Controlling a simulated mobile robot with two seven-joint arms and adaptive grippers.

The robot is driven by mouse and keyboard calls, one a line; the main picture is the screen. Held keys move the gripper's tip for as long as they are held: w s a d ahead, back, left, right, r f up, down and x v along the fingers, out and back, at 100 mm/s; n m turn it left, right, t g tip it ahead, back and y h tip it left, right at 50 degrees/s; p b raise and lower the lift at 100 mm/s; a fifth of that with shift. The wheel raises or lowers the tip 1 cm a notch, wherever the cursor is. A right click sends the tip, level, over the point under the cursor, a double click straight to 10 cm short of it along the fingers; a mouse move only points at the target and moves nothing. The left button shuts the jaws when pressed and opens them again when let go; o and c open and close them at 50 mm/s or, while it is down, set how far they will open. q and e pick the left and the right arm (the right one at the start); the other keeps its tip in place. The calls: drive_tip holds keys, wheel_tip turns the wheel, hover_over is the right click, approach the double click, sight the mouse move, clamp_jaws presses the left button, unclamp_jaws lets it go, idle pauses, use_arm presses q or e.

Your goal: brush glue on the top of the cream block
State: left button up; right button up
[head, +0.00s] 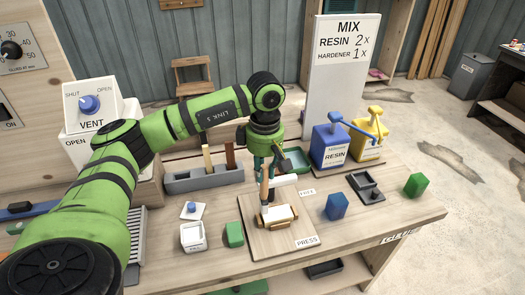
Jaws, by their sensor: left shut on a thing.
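The cream block (279,214) sits on the wooden board marked PRESS (252,236), near the middle of the bench, with brown wooden pieces at its edges. My left gripper (269,168) is above the block, pointing down, and is shut on a brush with a wooden handle (264,187). The brush stands nearly upright over the left part of the block. Its lower end is at or close to the block's top; I cannot tell whether it touches. A pale roller-like piece (284,181) shows just behind the brush. My right gripper is not in view.
A grey holder (203,179) with wooden handles stands to the left. Blue RESIN (331,147) and yellow (368,143) pump containers stand behind right.

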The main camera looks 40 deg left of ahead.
use_arm(q)
wheel_tip(320, 180, up, 2)
drive_tip(key=shift+p, duration=0.45)
wheel_tip(320, 180, up, 2)
drive_tip(key=shift+s+a+r+p, duration=0.1)
drive_tip(key=shift+a+p, duration=0.05)
drive_tip(key=shift+p, duration=0.5)
drive_tip(key=shift+r, duration=0.2)
